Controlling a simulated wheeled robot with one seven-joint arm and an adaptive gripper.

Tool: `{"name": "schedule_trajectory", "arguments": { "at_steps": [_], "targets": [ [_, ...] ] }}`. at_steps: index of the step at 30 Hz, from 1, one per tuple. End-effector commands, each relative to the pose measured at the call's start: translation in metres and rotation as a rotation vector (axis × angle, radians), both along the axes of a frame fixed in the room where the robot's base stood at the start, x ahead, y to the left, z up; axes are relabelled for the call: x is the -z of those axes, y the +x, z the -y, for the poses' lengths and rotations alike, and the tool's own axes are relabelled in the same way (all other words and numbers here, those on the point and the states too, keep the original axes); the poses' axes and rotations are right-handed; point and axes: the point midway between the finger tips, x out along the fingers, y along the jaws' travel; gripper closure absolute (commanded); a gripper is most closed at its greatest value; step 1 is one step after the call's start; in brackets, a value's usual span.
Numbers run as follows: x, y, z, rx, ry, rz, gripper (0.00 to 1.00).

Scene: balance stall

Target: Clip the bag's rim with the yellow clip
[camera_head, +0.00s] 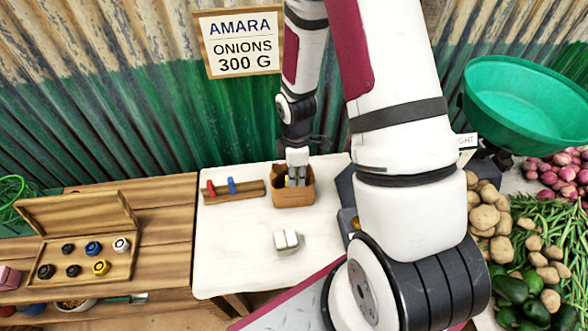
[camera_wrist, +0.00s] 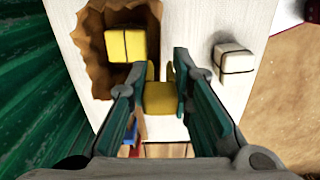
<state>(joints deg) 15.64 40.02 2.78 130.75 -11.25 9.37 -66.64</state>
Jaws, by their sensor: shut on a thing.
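The yellow clip (camera_wrist: 160,98) is held between the two fingers of my gripper (camera_wrist: 157,92) in the wrist view, its two prongs pointing away from me. The open brown paper bag (camera_wrist: 92,55) with a jagged rim is just to the upper left of the clip, with a yellow block (camera_wrist: 126,45) inside. I cannot tell whether the clip touches the rim. In the head view my gripper (camera_head: 297,180) is over the bag (camera_head: 293,198) and hides part of its opening and the clip.
A wooden rack (camera_head: 236,193) with a red clip (camera_head: 211,188) and a blue clip (camera_head: 232,186) stands left of the bag. A white strapped block (camera_head: 286,241) lies in front. A green scale pan (camera_head: 527,103) and vegetables are at right; an open wooden box (camera_head: 78,240) is at left.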

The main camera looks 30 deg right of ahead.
Motion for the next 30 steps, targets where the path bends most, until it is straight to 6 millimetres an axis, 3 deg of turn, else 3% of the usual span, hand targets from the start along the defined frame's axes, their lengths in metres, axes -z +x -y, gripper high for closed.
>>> {"name": "schedule_trajectory", "arguments": {
  "at_steps": [18,30],
  "targets": [
    [0.04,0.001,0.0,0.0,0.0,-0.001,0.92],
    [0.05,0.0,0.0,0.001,0.0,0.001,0.92]
  ]
}}
